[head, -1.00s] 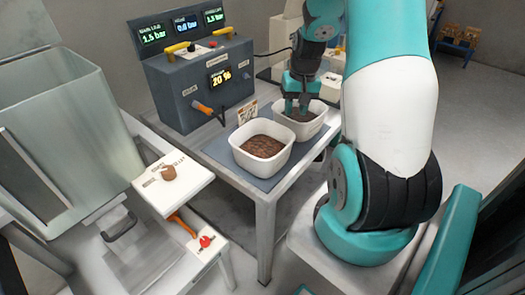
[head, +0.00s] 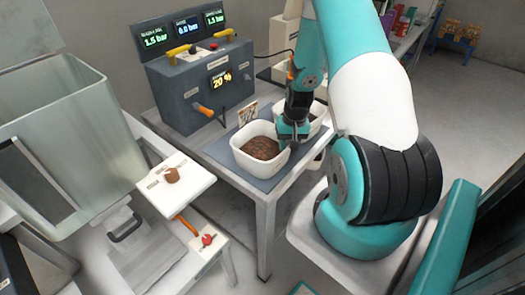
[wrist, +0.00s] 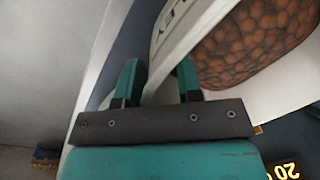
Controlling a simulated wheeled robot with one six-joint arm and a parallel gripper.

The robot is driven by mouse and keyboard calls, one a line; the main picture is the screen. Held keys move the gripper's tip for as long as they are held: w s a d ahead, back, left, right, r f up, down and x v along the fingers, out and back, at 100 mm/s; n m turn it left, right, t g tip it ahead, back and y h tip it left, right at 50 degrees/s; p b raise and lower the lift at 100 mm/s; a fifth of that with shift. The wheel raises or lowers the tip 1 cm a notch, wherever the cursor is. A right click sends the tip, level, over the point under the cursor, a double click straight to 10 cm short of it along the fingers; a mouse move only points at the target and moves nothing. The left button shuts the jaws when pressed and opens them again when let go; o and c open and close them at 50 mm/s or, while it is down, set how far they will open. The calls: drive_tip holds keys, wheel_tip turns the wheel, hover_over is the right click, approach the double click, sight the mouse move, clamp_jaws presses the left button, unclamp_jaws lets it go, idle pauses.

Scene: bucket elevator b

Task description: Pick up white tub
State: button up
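Two white tubs with brown granular contents stand on the grey table. The near tub (head: 243,161) is in the middle of the head view, and the far tub (head: 319,109) stands behind it, partly hidden by my arm. My gripper (head: 292,138) is at the right edge of the near tub, pointing down. In the wrist view my gripper (wrist: 159,70) has its two teal fingers apart, with a white tub wall (wrist: 180,50) passing between or just beyond them. I cannot tell whether they touch it. Brown contents show to the right there.
A grey control box (head: 195,85) with displays and an orange-handled lever stands behind the tubs. A small sign (head: 247,112) stands between box and tub. A large open metal bin (head: 60,140) and a white-topped stand (head: 175,185) are at left.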

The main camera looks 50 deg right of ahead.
clamp_jaws()
idle(0.3)
wheel_tip(320, 180, up, 20)
drive_tip(key=b, duration=0.2)
